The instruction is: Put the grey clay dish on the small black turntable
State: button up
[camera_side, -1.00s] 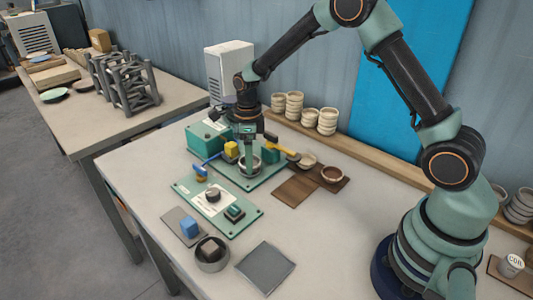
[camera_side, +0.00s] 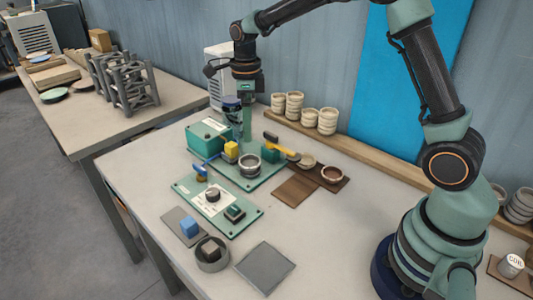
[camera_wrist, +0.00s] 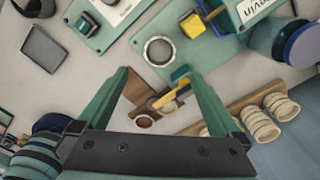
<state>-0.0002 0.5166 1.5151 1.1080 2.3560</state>
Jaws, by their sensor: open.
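A grey round piece (camera_side: 249,168) with a raised rim sits on the green base plate (camera_side: 268,176). No black turntable can be clearly made out; a dark round cup (camera_side: 212,264) with something black inside stands at the front. A pale bowl (camera_side: 307,160) and a reddish-brown bowl (camera_side: 333,174) rest on brown boards. My gripper (camera_side: 246,132) is open and empty, above and behind the grey piece. Its fingertips show in the wrist view (camera_wrist: 160,75).
A green box (camera_side: 207,136), yellow block (camera_side: 231,148) and yellow-handled part (camera_side: 280,148) crowd the base plate. Stacked pale bowls (camera_side: 294,105) line the back ledge.

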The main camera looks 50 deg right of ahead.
jog(key=s+r+n+t, duration=0.3)
jog(key=s+r+n, duration=0.5)
jog(key=r+n, duration=0.25)
jog(key=s+n+t, duration=0.2)
jog(key=s+n, duration=0.8)
jog(key=n, duration=0.6)
jog(key=shift+s+f+t, duration=0.25)
jog(key=shift+t, duration=0.05)
jog(key=shift+n, duration=0.25)
